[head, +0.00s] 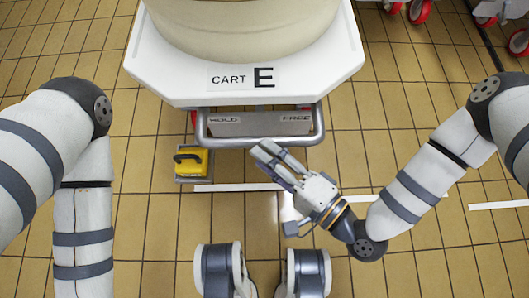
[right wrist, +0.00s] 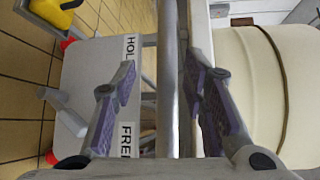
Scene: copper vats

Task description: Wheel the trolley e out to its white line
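Trolley e (head: 158,75) is a white cart marked "CART E" carrying a beige vat (head: 240,28). Its grey handle bar (head: 262,141) runs along the near side. A grey plate (head: 262,124) behind the bar reads HOLD at left and FREE at right; which way it is set I cannot tell. The white line (head: 240,187) lies on the floor on the near side of the cart. My right gripper (head: 262,150) is at the bar. In the right wrist view the bar (right wrist: 165,130) runs between its open fingers (right wrist: 160,85), with gaps visible. My left gripper is out of view.
A yellow block with a black handle (head: 191,162) sits on a grey tray on the floor, left of the handle bar, and shows in the wrist view. Other carts with red wheels (head: 419,11) stand at the back right.

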